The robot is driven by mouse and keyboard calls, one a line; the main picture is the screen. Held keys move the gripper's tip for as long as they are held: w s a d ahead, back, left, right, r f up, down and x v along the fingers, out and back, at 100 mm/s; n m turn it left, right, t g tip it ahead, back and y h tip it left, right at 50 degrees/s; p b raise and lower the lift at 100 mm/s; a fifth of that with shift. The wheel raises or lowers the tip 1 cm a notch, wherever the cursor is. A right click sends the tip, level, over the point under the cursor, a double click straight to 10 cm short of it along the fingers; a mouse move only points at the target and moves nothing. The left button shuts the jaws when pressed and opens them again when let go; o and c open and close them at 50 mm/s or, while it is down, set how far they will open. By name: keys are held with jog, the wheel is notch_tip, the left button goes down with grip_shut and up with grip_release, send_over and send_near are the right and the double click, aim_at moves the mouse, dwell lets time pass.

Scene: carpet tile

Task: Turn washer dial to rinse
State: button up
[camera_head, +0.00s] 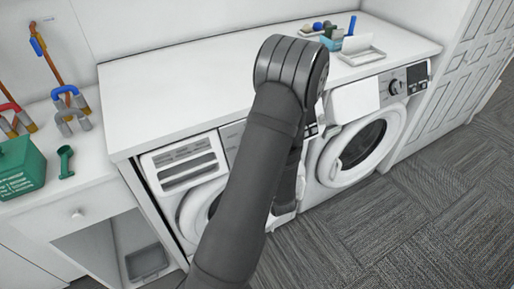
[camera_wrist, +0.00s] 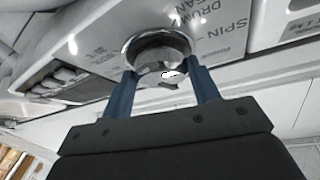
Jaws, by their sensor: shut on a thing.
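The washer dial (camera_wrist: 158,50) is a round chrome knob on a light grey panel (camera_wrist: 235,18) in the wrist view. My gripper (camera_wrist: 163,76) has its two blue fingers on either side of the dial and is shut on it. Printed words such as "DRUM", "CLEAN" and "SPIN" show on the panel above the dial.
A second front-loading machine (camera_head: 352,158) with its own dial (camera_head: 396,87) stands to the right. The white counter (camera_head: 185,85) above holds a white tray (camera_head: 362,56) and small items. A green box (camera_head: 20,168) and tools sit at left. Grey carpet (camera_head: 440,185) is clear.

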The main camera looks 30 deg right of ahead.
jog(key=n+y, duration=0.2)
jog(key=n, duration=0.1)
jog(key=n+y, duration=0.1)
jog(key=n, duration=0.2)
jog(key=n+y, duration=0.2)
jog(key=n, duration=0.1)
jog(key=shift+d+y, duration=0.3)
jog(key=shift+d, duration=0.1)
jog(key=shift+n, duration=0.3)
jog(key=o, duration=1)
jog(key=s, duration=0.5)
jog(key=s+d, duration=0.1)
jog(key=s, duration=0.5)
jog(key=s+d+f, duration=0.1)
jog(key=s, duration=0.5)
jog(key=shift+s, duration=0.15)
jog(key=w, duration=0.5)
jog(key=w+a, duration=0.1)
jog(key=w, duration=0.5)
jog(key=w+a+r, duration=0.1)
jog(key=w, duration=0.5)
